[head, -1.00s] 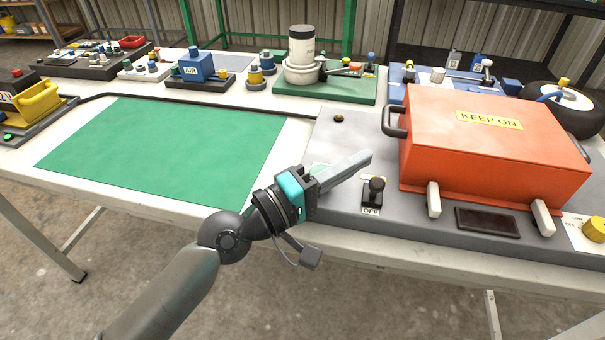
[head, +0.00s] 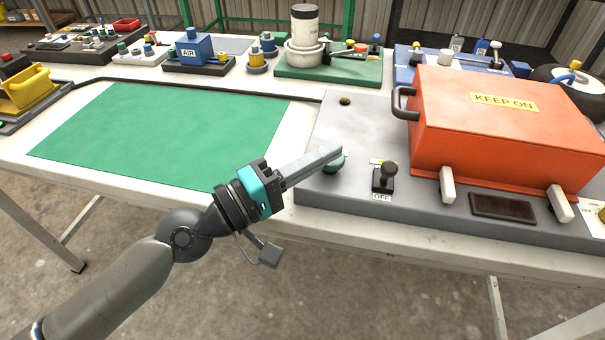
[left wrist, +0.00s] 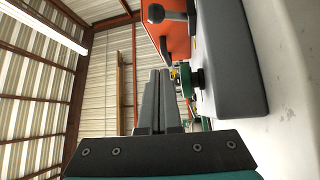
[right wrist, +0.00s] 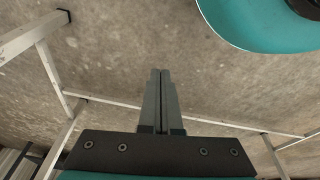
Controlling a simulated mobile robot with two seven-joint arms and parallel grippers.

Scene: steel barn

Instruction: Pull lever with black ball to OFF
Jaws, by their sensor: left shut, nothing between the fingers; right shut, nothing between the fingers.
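The lever with the black ball (head: 389,169) stands on a grey panel (head: 350,125), left of the orange box. It looks nearly upright from its dark base; any slight tilt is hard to tell. In the left wrist view the black ball (left wrist: 155,13) shows at the top. My left gripper (head: 338,150) is shut and empty, left of the lever and apart from it, above a green button (head: 335,165). My right gripper (right wrist: 160,72) is shut and empty over the floor.
The orange box (head: 510,125) marked KEEP ON, with a dark side handle (head: 400,103) and white front latches (head: 447,185), stands right of the lever. A dark plate (head: 503,207) lies in front of it. A clear green mat (head: 160,135) is at left.

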